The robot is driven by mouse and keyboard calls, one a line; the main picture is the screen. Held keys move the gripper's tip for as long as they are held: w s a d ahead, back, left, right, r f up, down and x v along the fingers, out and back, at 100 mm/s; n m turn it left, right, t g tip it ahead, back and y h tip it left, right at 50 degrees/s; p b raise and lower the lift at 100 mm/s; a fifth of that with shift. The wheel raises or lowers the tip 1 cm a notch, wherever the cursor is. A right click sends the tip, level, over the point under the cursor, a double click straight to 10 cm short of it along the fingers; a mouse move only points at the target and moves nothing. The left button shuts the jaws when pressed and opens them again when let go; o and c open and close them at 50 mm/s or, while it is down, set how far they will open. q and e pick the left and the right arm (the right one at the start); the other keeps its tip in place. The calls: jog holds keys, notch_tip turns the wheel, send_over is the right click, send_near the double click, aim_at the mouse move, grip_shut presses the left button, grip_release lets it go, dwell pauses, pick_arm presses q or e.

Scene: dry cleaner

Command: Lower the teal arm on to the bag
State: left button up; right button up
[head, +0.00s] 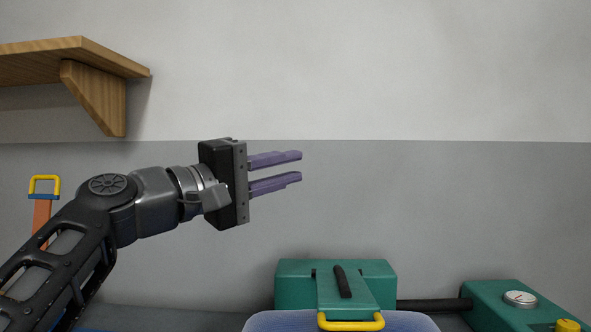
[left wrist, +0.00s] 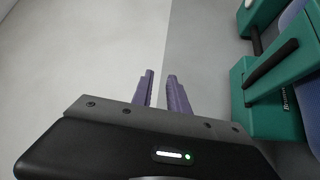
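The teal arm (head: 340,290) reaches from a teal housing (head: 293,280) toward me at the bottom centre of the head view. It has a black bar on top and a yellow handle (head: 350,321) at its near end. A pale blue rounded thing (head: 268,322), perhaps the bag or a pad, lies behind and beside the handle; most of it is cut off. I cannot tell the gap under the arm. My left gripper (head: 300,167) is open and empty, up and left of the teal arm. The teal housing also shows in the left wrist view (left wrist: 275,115). My right gripper is out of view.
A second teal unit (head: 490,300) with a dial and yellow knob stands at right, joined by a black rod (head: 432,304). An orange lever with a yellow handle (head: 45,185) stands at left behind my arm. A wooden shelf (head: 80,60) is at upper left. The wall area right of my gripper is clear.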

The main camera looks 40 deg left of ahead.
pick_arm(q)
jog(key=shift+s+a+f, duration=0.1)
jog(key=shift+s, duration=0.45)
jog(key=shift+c, duration=0.6)
